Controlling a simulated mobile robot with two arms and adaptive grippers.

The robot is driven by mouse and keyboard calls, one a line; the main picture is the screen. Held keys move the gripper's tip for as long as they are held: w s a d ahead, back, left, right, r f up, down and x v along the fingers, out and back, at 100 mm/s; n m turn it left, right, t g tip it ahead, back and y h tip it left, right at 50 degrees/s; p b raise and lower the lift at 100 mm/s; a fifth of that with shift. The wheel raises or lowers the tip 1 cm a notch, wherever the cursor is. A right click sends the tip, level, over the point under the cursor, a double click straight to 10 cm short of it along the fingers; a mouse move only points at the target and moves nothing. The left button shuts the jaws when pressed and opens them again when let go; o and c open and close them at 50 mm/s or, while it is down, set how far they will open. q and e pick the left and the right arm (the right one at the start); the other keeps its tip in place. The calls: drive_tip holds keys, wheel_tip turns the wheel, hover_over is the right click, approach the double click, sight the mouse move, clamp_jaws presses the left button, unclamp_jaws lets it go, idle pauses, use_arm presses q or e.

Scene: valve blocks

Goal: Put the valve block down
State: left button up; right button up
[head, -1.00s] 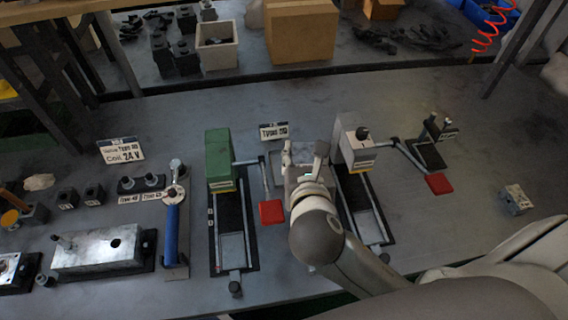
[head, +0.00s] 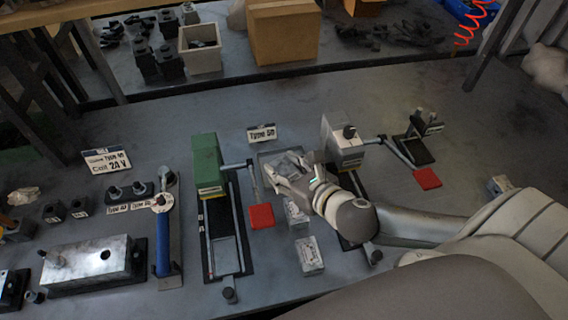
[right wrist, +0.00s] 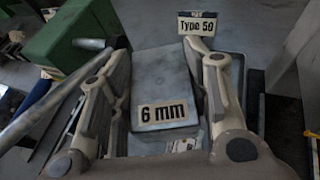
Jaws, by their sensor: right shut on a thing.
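The valve block (right wrist: 163,85) is a grey box with a "6 mm" label. In the right wrist view it sits between the two fingers of my right gripper (right wrist: 158,88), which is shut on it. In the head view my right gripper (head: 283,172) is at the grey tray (head: 266,156) behind the red pad, just in front of the "Type 50" sign (head: 262,134). The gripper partly hides the block there, and I cannot tell whether the block touches the surface below. My left gripper is not in view.
Two silver blocks (head: 309,256) lie in front of the gripper. A green-topped fixture (head: 206,163) with a lever and red pad (head: 261,216) stands to the left. A grey fixture (head: 340,143) stands close on the right. Bare bench lies behind the sign.

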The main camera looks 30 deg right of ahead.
drive_tip(key=w+d+f, duration=0.1)
drive_tip(key=w+f, duration=0.1)
drive_tip(key=w, duration=0.1)
drive_tip(key=w+d+f, duration=0.2)
drive_tip(key=w+f, duration=0.1)
drive_tip(key=w, duration=0.1)
drive_tip(key=w+d+f, duration=0.2)
drive_tip(key=w+f, duration=0.1)
drive_tip(key=shift+w+p, duration=0.2)
drive_tip(key=shift+p, duration=0.15)
drive_tip(key=shift+w+d+f, duration=0.15)
drive_tip(key=shift+w+f, duration=0.15)
drive_tip(key=shift+f, duration=1.7)
drive_tip(key=shift+f, duration=0.2)
drive_tip(key=o, duration=1.4)
drive_tip(key=shift+o, duration=0.2)
drive_tip(key=shift+r, duration=0.1)
